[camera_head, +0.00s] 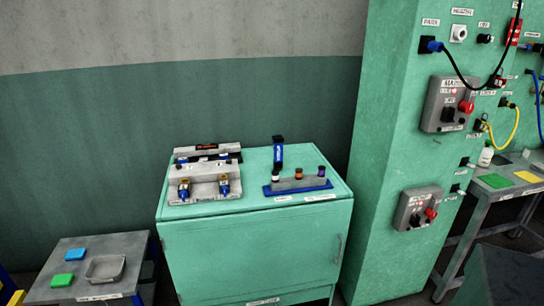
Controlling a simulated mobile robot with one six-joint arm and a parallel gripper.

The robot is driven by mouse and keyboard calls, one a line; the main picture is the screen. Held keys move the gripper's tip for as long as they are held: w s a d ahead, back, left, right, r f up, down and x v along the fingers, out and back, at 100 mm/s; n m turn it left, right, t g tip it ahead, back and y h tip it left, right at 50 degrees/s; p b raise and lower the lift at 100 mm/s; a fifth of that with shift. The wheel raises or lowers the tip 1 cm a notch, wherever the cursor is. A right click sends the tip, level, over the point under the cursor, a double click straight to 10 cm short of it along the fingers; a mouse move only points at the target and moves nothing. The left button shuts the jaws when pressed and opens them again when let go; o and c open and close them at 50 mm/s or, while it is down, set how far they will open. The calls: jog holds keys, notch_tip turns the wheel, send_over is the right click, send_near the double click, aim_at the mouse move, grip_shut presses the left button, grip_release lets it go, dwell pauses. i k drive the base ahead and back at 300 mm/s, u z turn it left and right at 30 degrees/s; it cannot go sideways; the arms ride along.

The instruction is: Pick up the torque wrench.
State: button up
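No tool here can be surely named as the torque wrench. A dark bar with a red mark (207,147) lies across the back of a grey fixture (205,172) on the green cabinet. An upright blue and black tool (278,152) stands behind a small rack (298,185) holding several dark-topped, coloured pieces. Either could be the wrench; the view is too small to tell. My gripper is not in view.
The green cabinet (255,245) stands against the wall. A low grey table (95,260) with blue and green blocks and a tray is at left. A green pillar (385,140) with switch boxes and cables rises at right, beside a grey workbench (490,195).

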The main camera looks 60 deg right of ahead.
aim_at(278, 141)
jog(key=u, duration=0.05)
jog(key=k, duration=0.85)
jog(key=z, duration=0.65)
jog(key=i, duration=1)
jog(key=u, duration=0.1)
